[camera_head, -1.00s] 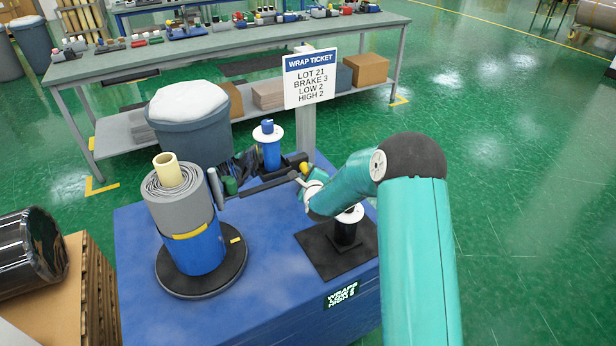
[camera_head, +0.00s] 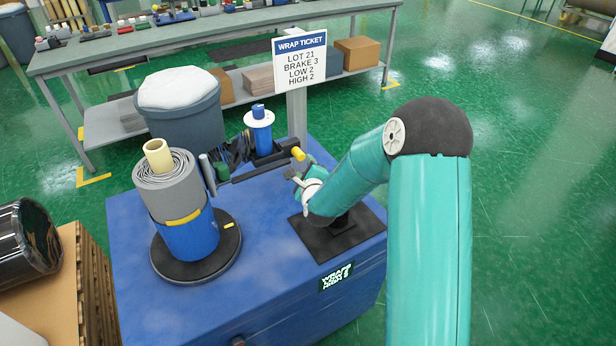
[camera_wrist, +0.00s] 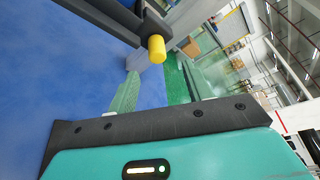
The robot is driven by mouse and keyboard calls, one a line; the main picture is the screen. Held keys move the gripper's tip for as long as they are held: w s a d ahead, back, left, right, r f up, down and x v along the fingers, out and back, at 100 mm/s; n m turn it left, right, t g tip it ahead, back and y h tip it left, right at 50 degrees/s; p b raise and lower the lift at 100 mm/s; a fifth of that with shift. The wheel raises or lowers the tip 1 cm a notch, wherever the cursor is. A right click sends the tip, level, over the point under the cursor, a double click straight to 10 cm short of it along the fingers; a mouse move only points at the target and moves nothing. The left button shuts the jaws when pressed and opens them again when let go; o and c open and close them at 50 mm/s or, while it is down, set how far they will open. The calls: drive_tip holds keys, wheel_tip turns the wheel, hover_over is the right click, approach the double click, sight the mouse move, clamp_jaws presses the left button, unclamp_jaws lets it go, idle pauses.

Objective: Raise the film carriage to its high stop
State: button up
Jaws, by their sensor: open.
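The film carriage is a dark arm (camera_head: 262,172) low over the blue machine top, ending in a yellow knob (camera_head: 298,153). A blue spool with a white flange (camera_head: 259,135) stands upright at its back. In the wrist view the yellow knob (camera_wrist: 156,48) is just beyond the gap between my fingers, on the dark bar (camera_wrist: 95,20). My gripper (camera_head: 299,174) is open and empty, just below and in front of the knob in the head view. Its fingers (camera_wrist: 158,88) appear apart from the knob.
A grey roll (camera_head: 170,185) on a blue core stands on a black turntable (camera_head: 165,268) at left. A post bears the wrap ticket (camera_head: 300,60): brake 3, low 2, high 2. A black plate (camera_head: 320,245) lies under my arm. A small display (camera_head: 337,277) is on the front edge.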

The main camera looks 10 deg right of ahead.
drive_tip(key=v, duration=0.5)
idle(0.3)
drive_tip(key=s+r+n+g, duration=0.5)
drive_tip(key=s+r+n, duration=0.6)
drive_tip(key=r+n, duration=0.25)
drive_tip(key=s+r+n+g, duration=0.2)
drive_tip(key=s+n, duration=0.3)
drive_tip(key=s, duration=0.6)
drive_tip(key=s+r+n+g, duration=0.3)
drive_tip(key=s+n, duration=0.3)
drive_tip(key=s, duration=0.6)
drive_tip(key=shift+d+r, duration=0.35)
drive_tip(key=shift+r, duration=0.1)
